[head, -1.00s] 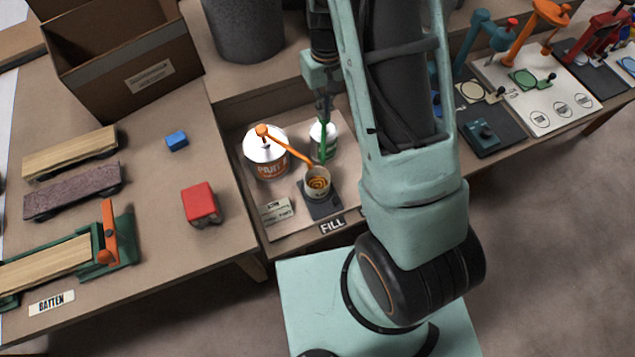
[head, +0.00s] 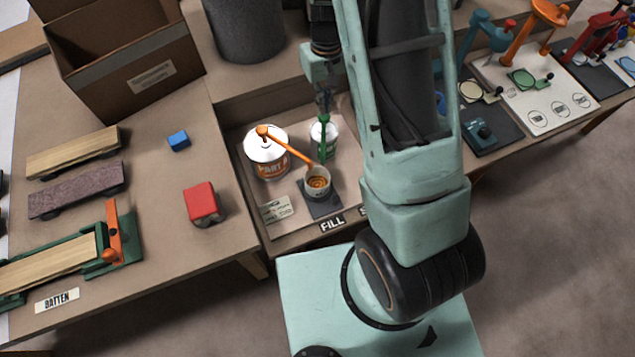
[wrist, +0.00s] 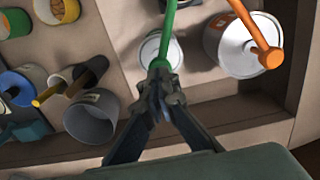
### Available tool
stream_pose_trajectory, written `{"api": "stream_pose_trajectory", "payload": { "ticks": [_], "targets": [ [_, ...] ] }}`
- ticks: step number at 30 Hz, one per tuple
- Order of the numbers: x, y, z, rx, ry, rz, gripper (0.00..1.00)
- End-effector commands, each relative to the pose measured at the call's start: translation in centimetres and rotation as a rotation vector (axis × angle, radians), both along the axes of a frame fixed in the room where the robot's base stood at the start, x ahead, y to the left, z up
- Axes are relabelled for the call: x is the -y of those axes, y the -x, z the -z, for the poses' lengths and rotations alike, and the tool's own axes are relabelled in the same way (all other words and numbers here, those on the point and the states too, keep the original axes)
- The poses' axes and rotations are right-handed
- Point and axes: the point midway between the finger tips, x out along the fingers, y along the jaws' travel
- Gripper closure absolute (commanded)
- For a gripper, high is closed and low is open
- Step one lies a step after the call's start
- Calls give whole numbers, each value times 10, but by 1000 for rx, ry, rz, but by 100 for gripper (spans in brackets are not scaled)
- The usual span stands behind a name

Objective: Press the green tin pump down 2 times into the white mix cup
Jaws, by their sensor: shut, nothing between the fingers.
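The green tin pump (head: 324,122) stands on a small white tin (head: 318,138) on the fill board. In the wrist view the green pump (wrist: 170,30) runs up from the tin's lid (wrist: 150,48) toward the top edge. My gripper (head: 325,108) is shut and empty, its tips down at the top of the green pump; the wrist view shows the shut tips (wrist: 160,70) there too. The mix cup (head: 318,190) stands on a dark pad in front of the tins, with an orange swirl inside. The wrist view does not show the cup.
A larger white tin (head: 266,165) with an orange pump (head: 285,143) stands left of the green one; its spout reaches over the cup. A label card (head: 277,209) lies in front.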

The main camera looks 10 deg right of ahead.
Motion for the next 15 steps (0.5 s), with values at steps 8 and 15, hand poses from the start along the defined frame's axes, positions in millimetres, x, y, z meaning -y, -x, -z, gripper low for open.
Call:
{"api": "stream_pose_trajectory", "payload": {
  "ticks": [8, 15],
  "targets": [
    [0, 0, -24, 2, -1, 0, 100],
    [0, 0, -48, 1, 0, -1, 100]
  ]
}}
